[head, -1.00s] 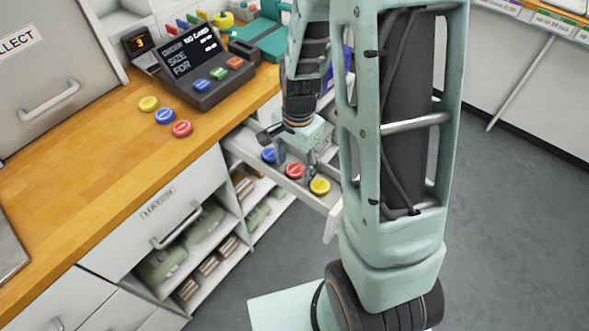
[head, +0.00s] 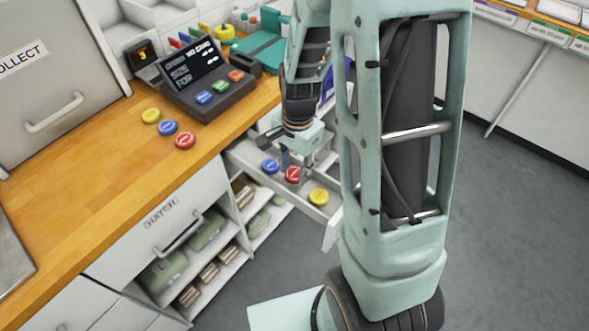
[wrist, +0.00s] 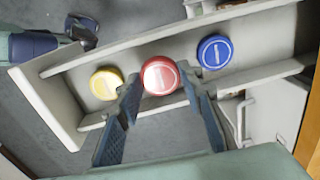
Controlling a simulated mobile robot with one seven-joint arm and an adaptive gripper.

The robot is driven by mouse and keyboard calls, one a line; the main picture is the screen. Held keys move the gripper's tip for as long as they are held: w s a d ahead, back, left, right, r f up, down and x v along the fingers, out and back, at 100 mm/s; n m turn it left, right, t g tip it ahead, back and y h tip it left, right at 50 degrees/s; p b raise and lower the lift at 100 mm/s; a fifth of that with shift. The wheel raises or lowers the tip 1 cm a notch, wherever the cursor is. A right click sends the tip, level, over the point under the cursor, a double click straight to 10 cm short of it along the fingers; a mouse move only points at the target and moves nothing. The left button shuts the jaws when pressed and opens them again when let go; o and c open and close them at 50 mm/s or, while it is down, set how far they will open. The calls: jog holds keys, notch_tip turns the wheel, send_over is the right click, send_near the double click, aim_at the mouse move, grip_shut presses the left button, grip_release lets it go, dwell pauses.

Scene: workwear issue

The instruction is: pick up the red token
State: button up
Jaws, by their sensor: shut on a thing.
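The red token (head: 292,175) is a round disc with a white mark, between the blue token (head: 270,166) and the yellow token (head: 318,197) at the open drawer (head: 326,211). My gripper (wrist: 160,88) is shut on the red token (wrist: 159,75), one finger on each side of it, and holds it slightly above the drawer floor. A second red token (head: 185,141) lies on the wooden counter, away from my gripper.
The counter (head: 120,175) also bears a yellow token (head: 150,116), a blue token (head: 168,128) and a dark terminal (head: 208,85) with coloured buttons. Drawer walls stand close around my gripper. Open shelves (head: 215,262) are below the counter. The floor at right is clear.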

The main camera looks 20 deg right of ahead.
jog(key=s+d+r+p, duration=0.3)
jog(key=s+d+r, duration=0.4)
jog(key=s+r, duration=0.3)
jog(key=shift+s+d+r+p, duration=0.15)
jog(key=shift+s+p, duration=0.25)
jog(key=shift+s, duration=0.55)
